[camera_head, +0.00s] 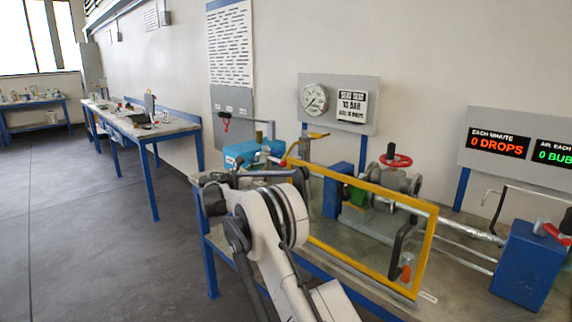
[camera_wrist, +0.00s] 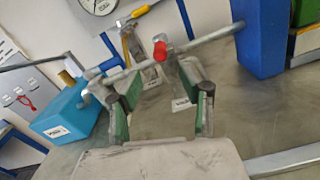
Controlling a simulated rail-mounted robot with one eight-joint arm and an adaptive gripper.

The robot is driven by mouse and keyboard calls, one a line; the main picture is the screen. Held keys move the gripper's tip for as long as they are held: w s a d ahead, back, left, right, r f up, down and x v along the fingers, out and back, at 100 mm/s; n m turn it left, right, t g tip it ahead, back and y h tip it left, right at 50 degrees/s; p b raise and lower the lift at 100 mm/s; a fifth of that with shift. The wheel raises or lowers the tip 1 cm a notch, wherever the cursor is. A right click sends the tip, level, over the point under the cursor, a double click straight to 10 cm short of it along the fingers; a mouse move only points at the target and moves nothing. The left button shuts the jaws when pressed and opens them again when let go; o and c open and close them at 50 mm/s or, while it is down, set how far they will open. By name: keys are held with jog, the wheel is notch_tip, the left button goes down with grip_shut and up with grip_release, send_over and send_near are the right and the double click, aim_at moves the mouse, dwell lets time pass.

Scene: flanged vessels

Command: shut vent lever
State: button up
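No readable label marks the vent lever. A yellow-handled lever (camera_wrist: 140,12) stands on a metal fitting at the top of the wrist view; the head view shows it too (camera_head: 318,135). A red-tipped part (camera_wrist: 160,50) sits on the metal pipe nearer to me, above a small bracket with a label. My gripper (camera_wrist: 160,95) is open, its two green-padded fingers spread with nothing between them. It is in front of the pipe and the red-tipped part; I cannot tell the exact gap. In the head view my arm hides most of the gripper.
A blue box (camera_wrist: 68,112) with a metal arm stands left of the fingers. A yellow-framed clear screen (camera_head: 425,255) stands before the flanged vessel and red handwheel (camera_head: 397,160). A gauge (camera_head: 314,98) hangs behind. A blue block (camera_wrist: 260,38) is to the right.

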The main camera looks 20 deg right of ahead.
aim_at(286, 162)
jog(key=x, duration=1.2)
grip_shut()
